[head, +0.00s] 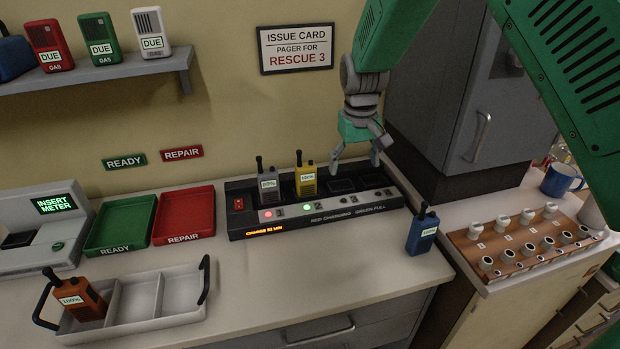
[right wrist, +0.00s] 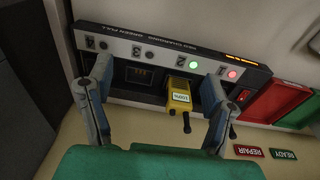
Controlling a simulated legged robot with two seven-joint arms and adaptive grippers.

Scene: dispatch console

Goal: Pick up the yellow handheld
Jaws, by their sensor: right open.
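My right gripper (head: 355,160) is open and empty, above the charger's empty slots and to the right of the yellow handheld. In the right wrist view the right gripper (right wrist: 160,105) has its fingers spread wide. They do not appear to touch the handheld. My left gripper is not in view.
A grey handheld (head: 268,183) stands in slot 1, close beside the yellow one. A blue handheld (head: 422,230) stands at the charger's right end. An orange handheld (head: 80,296) sits in the white carrier (head: 165,299). A tall grey cabinet (head: 440,110) stands right of my gripper.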

